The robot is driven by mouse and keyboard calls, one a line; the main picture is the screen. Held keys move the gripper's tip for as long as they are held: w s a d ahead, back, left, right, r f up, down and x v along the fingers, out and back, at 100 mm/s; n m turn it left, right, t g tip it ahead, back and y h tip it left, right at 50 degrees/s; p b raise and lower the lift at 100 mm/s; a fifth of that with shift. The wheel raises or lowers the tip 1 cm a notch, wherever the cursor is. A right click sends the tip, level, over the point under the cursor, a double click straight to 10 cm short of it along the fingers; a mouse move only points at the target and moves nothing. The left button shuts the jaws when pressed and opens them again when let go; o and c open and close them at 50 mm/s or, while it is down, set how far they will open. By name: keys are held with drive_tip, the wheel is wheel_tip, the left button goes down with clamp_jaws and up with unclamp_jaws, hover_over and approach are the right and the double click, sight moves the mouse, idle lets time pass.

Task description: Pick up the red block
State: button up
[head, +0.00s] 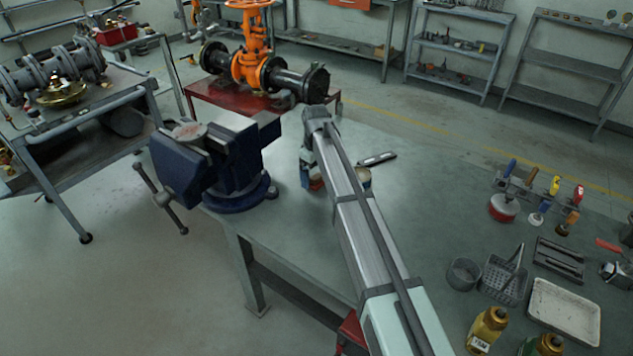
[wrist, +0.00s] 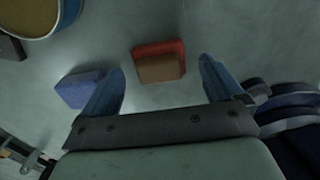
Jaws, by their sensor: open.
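The red block (wrist: 158,47) lies on the bench top in the wrist view, just ahead of the gap between my fingers. A brown block or face (wrist: 160,69) sits directly against its near side; I cannot tell whether it is a separate block. My gripper (wrist: 161,68) is open, with one blue finger on either side of this gap and nothing held. A blue-violet block (wrist: 80,88) lies beside the left finger, very close or touching. In the head view, my arm hides most of this spot; a bit of red (head: 315,184) shows below the gripper.
A round tin (wrist: 30,15) stands at the upper left of the wrist view. A large blue vise (head: 220,165) stands left of my gripper. Hand tools, baskets and bottles crowd the bench's right side.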

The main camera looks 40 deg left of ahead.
sight(316, 175)
drive_tip(key=shift+f, duration=0.7)
drive_tip(key=c, duration=1.2)
drive_tip(key=shift+r, duration=0.15)
wheel_tip(316, 175, up, 10)
drive_tip(key=shift+f, duration=0.1)
